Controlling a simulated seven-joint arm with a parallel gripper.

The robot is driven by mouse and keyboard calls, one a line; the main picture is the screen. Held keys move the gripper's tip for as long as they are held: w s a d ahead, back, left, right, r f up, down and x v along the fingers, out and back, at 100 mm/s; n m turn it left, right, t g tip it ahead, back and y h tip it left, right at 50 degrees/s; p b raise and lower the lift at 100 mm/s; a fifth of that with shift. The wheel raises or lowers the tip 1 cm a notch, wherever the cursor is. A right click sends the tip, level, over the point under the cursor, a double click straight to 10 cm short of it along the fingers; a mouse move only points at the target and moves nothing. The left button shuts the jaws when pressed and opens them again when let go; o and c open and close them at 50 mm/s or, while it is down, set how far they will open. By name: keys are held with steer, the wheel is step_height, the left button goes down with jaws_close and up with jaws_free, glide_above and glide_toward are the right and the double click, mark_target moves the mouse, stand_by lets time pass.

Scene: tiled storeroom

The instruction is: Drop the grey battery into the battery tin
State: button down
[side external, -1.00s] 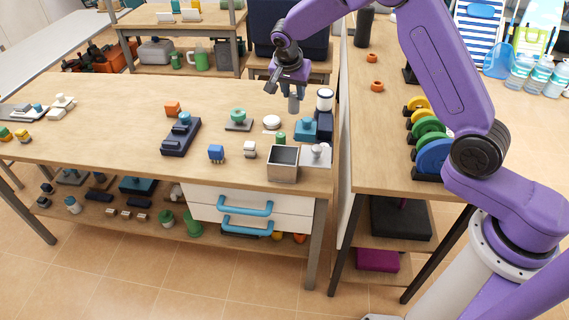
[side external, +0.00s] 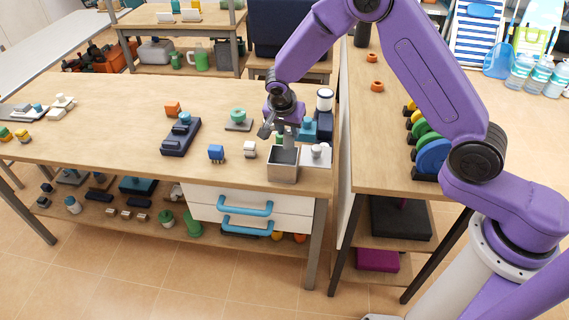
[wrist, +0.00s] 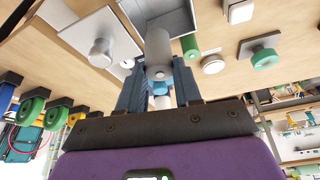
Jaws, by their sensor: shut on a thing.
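The grey battery (side external: 290,140) is upright between the fingers of my gripper (side external: 288,127), which is shut on it. It hangs over the open battery tin (side external: 283,174), a square metal box near the front right of the bench. In the wrist view my gripper (wrist: 158,82) holds the grey battery (wrist: 157,45) upright, and the tin (wrist: 178,18) shows beyond the battery's far end. Whether the lower end is inside the rim I cannot tell.
Right of the tin is a silver knob (side external: 317,151) on a pale plate. A green cylinder (wrist: 190,43) stands close to the tin. A white-topped canister (side external: 324,98) stands behind.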

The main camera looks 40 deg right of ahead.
steer(key=shift+f, duration=1.9)
steer(key=c, duration=0.7)
jaws_free()
steer(key=shift+v, duration=8.8)
steer(key=shift+s+a+f, duration=0.1)
